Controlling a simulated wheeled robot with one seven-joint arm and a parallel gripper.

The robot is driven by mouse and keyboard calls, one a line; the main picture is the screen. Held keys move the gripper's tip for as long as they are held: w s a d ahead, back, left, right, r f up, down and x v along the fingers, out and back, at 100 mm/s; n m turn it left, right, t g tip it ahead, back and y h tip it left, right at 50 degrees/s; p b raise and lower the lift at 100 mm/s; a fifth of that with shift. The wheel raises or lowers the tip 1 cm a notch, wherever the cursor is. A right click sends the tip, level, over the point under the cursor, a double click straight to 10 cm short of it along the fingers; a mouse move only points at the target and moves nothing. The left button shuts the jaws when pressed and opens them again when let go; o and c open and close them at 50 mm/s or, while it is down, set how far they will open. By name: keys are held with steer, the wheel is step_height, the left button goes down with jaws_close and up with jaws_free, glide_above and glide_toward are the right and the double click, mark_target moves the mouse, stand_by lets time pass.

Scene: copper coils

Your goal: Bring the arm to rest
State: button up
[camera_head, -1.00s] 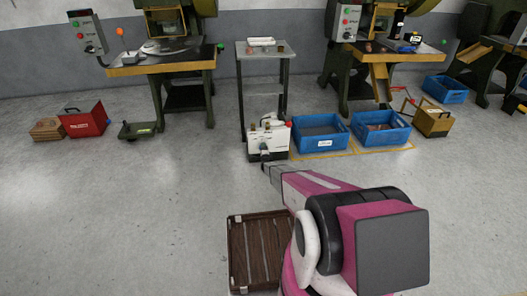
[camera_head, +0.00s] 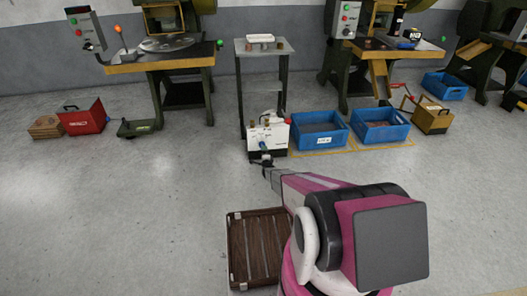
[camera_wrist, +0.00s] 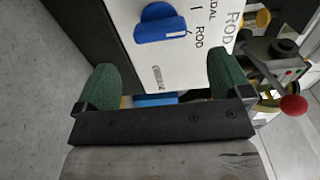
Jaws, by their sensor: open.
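My arm (camera_head: 325,195), magenta and dark grey, stretches out from the lower right toward a white box (camera_head: 268,135). My gripper (camera_head: 262,161) is at the arm's far end, low in front of that box. In the wrist view my gripper (camera_wrist: 164,82) has its two green finger pads wide apart, with nothing held between them. The box's white panel (camera_wrist: 205,45) lies just beyond the fingers. It carries a blue knob (camera_wrist: 160,24) and black lettering that includes "ROD". The knob is clear of the fingers. I cannot tell whether any finger touches the box.
A grey stand (camera_head: 264,48) rises behind the box. Two blue bins (camera_head: 318,143) (camera_head: 380,138) are to its right. A brown slatted crate (camera_head: 256,222) lies on the floor left of my arm. A red toolbox (camera_head: 82,122) is at left. Floor at left is open.

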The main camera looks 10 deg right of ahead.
steer(key=s, duration=0.2)
steer(key=shift+s, duration=0.4)
steer(key=s+r+n+g, duration=0.4)
steer(key=s+r, duration=0.2)
steer(key=r, duration=0.4)
steer(key=s+r+n+g, duration=0.3)
steer(key=s+r+n, duration=0.1)
steer(key=s+r, duration=0.4)
steer(key=s+r+n+g, duration=0.5)
steer(key=s+r, duration=0.6)
steer(key=s, duration=0.5)
steer(key=s+r+n+g, duration=0.5)
steer(key=s+r, duration=0.6)
steer(key=s, duration=0.5)
steer(key=shift+s+a+r+g, duration=0.15)
steer(key=shift+a+r+g, duration=0.05)
steer(key=shift+r+g, duration=0.25)
steer(key=shift+f, duration=0.1)
